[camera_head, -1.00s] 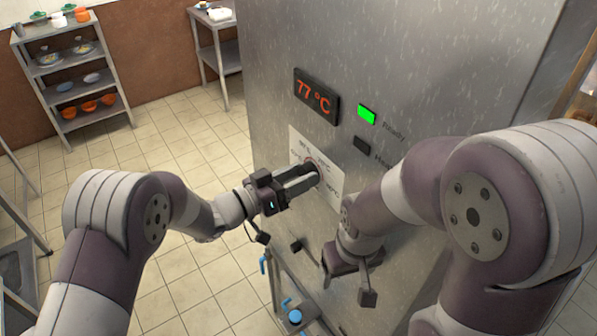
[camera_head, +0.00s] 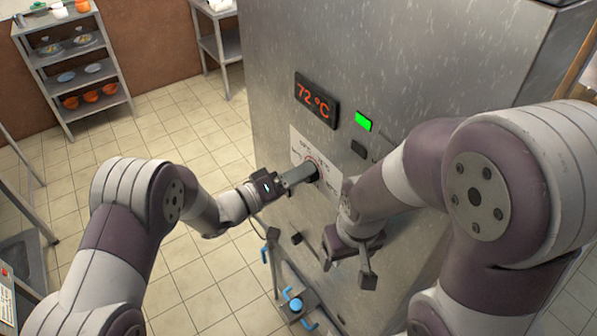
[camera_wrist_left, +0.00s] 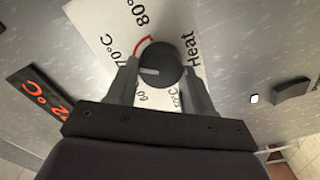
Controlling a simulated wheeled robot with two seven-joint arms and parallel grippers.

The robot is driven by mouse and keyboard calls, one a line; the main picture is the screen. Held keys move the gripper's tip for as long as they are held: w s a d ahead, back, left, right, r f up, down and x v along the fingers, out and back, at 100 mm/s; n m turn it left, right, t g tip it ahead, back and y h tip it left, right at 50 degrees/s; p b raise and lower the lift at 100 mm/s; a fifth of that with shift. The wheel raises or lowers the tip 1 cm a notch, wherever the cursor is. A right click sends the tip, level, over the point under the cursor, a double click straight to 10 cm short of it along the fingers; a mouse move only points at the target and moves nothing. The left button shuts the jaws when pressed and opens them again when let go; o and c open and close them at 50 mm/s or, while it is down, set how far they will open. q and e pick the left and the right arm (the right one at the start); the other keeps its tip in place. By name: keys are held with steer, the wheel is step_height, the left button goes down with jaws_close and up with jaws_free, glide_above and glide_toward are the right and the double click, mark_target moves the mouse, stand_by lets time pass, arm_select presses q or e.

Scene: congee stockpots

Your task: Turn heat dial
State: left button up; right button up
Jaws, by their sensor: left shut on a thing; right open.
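The black heat dial (camera_wrist_left: 161,66) sits on a white scale plate marked in degrees, with a red arc near 70 to 80. A light pointer line shows on its face in the left wrist view. My left gripper (camera_head: 308,172) is shut on the dial, one finger on each side; it also shows in the left wrist view (camera_wrist_left: 160,85). In the head view the fingers partly hide the dial and plate (camera_head: 297,143). The red display (camera_head: 315,99) reads 72 °C. My right gripper (camera_head: 348,262) is open and empty in front of the panel, below and right of the dial.
A green lit indicator (camera_head: 364,121) and an unlit dark one (camera_head: 359,149) sit right of the display on the steel cabinet (camera_head: 420,60). A small blue-handled stand (camera_head: 296,304) is below. A shelf rack (camera_head: 70,75) stands far left across open tiled floor.

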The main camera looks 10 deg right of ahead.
arm_select(q)
steer(key=shift+w+r, duration=0.1)
steer(key=shift+r, duration=0.05)
stand_by(0.4)
steer(key=o, duration=1)
steer(key=shift+a, duration=0.1)
steer(key=b+v, duration=0.4)
steer(key=v, duration=0.8)
steer(key=shift+a, duration=0.3)
